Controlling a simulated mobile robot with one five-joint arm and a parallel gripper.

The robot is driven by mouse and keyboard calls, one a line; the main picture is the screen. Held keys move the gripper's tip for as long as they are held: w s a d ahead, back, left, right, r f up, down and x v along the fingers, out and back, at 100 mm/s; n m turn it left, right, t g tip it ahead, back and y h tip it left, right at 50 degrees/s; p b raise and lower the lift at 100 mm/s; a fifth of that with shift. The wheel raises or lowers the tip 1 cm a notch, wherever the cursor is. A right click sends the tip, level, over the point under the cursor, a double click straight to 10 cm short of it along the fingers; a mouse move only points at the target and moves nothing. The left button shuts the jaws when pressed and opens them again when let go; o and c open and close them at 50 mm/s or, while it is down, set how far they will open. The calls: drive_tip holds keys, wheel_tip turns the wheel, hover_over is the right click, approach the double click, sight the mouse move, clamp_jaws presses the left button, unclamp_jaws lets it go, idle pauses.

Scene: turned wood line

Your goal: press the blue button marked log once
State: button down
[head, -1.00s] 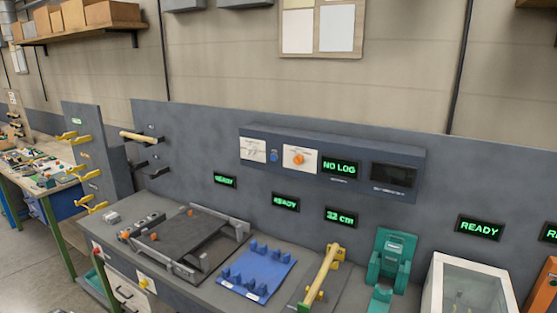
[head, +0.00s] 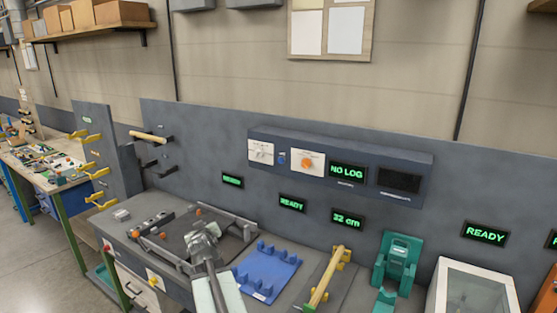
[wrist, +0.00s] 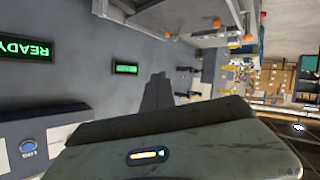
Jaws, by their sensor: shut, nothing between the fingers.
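The blue button (head: 281,158) is small and round on the front of the grey wall console (head: 340,150), between a white dial plate and an orange knob. It also shows in the wrist view (wrist: 28,147) at the lower left, with lettering beside it that appears turned around. In the wrist view my gripper (wrist: 156,88) covers much of the middle and bottom. The console display (head: 347,171) reads NO LOG.
The bench holds a dark flat fixture (head: 180,238), a blue pegged tray (head: 268,270), a yellow rod on a stand (head: 324,280), a teal holder (head: 397,262) and a clear-topped box (head: 475,290). Yellow and black hooks stick out at left. The space before the console looks clear.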

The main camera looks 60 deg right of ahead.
sight(281, 160)
drive_tip(key=s+d+r+n+t+h+p, duration=0.1)
drive_tip(key=s+d+r+t+h, duration=0.3)
drive_tip(key=s+d+r, duration=1.2)
wheel_tip(281, 160, up, 2)
drive_tip(key=h+p, duration=0.1)
drive_tip(key=h, duration=0.1)
drive_tip(key=shift+d+t+h, duration=0.25)
drive_tip(key=shift+t+h, duration=0.05)
drive_tip(key=shift+d, duration=4.4)
drive_tip(key=shift+d, duration=0.15)
drive_tip(key=shift+d, duration=0.25)
